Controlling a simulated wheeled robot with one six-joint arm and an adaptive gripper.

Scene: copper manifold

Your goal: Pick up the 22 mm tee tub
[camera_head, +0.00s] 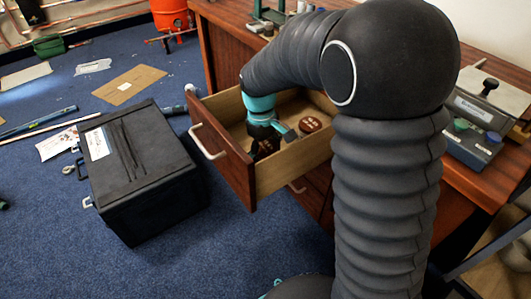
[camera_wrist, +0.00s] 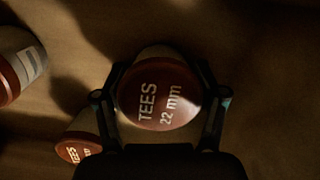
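In the wrist view the 22 mm tee tub (camera_wrist: 158,97) has a round red-brown lid with pale lettering, "TEES 22 mm". It lies between the two fingers of my gripper (camera_wrist: 160,75), one on each side of the lid. Whether the fingers press on the tub or stand slightly apart from it I cannot tell. In the head view my gripper (camera_head: 283,132) reaches down into the open wooden drawer (camera_head: 225,160). There my gripper and arm partly hide the drawer's contents.
Another tees tub (camera_wrist: 77,150) sits at lower left in the wrist view, and a red-lidded tub (camera_wrist: 12,78) is cut off at the left edge. A red-lidded tub (camera_head: 311,124) shows in the drawer. A black case (camera_head: 140,170) stands on the floor beside it.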

